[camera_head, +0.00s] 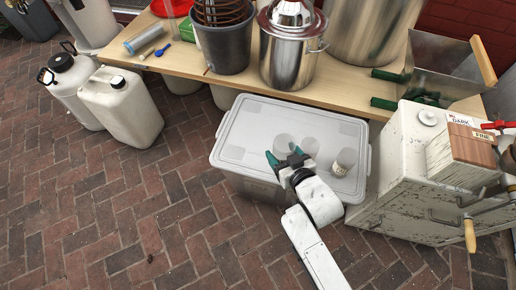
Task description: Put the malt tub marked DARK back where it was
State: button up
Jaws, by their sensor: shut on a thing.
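My gripper (284,155), with green fingertips, is over the pale lid of a storage box (235,150). It is shut on a pale, see-through tub (283,143) between its fingertips; no marking on this tub is readable from here. A second see-through tub (309,146) stands just right of it on the lid. A third tub (345,162), with cream-coloured contents or label, stands further right; its writing is too small to read. A white card reading DARK (458,120) is on the worn white cabinet at the right.
The worn white cabinet (400,150) carries a wooden block (472,147) with a tag reading FINE. A wooden bench (345,95) behind the box holds a steel pot (290,60) and a dark bucket (222,45). White jerrycans (122,110) stand left. Brick paving (120,210) in front is clear.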

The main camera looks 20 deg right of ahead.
jog(key=w+f+b, duration=0.2)
jog(key=w+f, duration=0.1)
jog(key=w, duration=0.1)
jog(key=w+f+b, duration=0.2)
jog(key=w+f, duration=0.1)
jog(key=w, duration=0.1)
jog(key=w+f+b, duration=0.2)
jog(key=w+f, duration=0.1)
jog(key=w, duration=0.1)
jog(key=shift+a, duration=0.15)
jog(key=shift+f+b, duration=0.95)
jog(key=shift+f, duration=0.6)
jog(key=shift+f, duration=0.1)
jog(key=shift+f, duration=0.15)
jog(key=o, duration=1)
jog(key=shift+o, duration=0.2)
